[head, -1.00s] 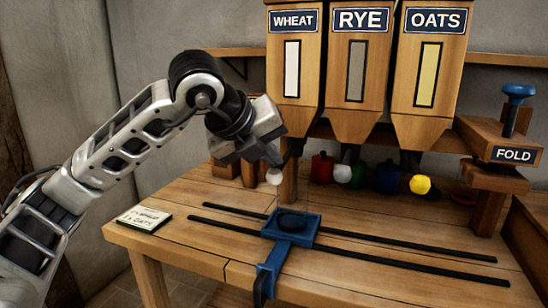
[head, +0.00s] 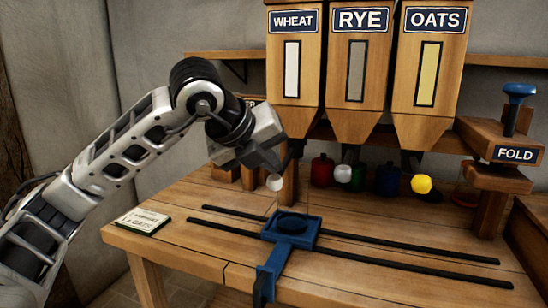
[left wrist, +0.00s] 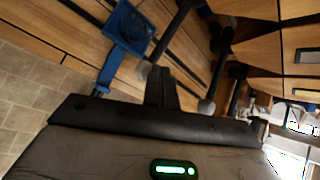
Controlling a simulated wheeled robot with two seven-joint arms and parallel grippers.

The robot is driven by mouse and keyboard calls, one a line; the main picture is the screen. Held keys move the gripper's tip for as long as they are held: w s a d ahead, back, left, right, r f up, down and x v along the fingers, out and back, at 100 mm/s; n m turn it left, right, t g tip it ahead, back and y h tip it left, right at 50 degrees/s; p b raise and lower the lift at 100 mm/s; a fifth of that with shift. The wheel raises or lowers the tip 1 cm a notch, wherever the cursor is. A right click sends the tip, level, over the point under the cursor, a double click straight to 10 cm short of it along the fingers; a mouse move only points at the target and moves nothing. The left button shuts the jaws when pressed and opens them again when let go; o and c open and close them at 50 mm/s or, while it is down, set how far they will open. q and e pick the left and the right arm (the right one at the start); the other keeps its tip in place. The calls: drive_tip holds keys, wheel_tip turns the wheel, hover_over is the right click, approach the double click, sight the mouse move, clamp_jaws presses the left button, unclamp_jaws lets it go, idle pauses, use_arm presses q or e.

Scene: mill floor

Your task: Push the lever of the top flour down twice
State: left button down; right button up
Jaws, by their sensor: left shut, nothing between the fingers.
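My left gripper (head: 268,165) is shut and empty, its tip right at the white lever knob (head: 274,183) below the WHEAT hopper (head: 293,110). It seems to touch the knob from above. The grey knob (head: 343,173) under RYE and the yellow knob (head: 421,184) under OATS sit apart from it. In the left wrist view the shut fingers (left wrist: 163,85) show between two round knobs on dark rods. My right gripper is not in view.
A blue carriage (head: 270,262) with a dark round centre sits on two black rails, roughly in front of the WHEAT hopper. Coloured jars (head: 322,170) stand behind the levers. A FOLD press (head: 515,153) with a blue knob stands at the right. The front table is mostly clear.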

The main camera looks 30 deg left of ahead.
use_arm(q)
drive_tip(key=shift+f+b, duration=0.45)
drive_tip(key=shift+f, duration=0.15)
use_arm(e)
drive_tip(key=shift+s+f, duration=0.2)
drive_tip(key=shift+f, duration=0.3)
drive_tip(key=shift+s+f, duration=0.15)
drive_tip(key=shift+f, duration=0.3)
use_arm(q)
drive_tip(key=shift+r+p, duration=2.45)
drive_tip(key=shift+r, duration=0.55)
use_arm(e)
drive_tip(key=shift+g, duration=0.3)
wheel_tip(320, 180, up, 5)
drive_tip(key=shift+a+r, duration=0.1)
use_arm(q)
drive_tip(key=shift+r, duration=0.1)
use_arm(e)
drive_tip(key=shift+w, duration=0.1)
use_arm(q)
drive_tip(key=shift+r, duration=0.2)
wheel_tip(320, 180, up, 4)
drive_tip(key=p, duration=0.4)
drive_tip(key=shift+r, duration=0.25)
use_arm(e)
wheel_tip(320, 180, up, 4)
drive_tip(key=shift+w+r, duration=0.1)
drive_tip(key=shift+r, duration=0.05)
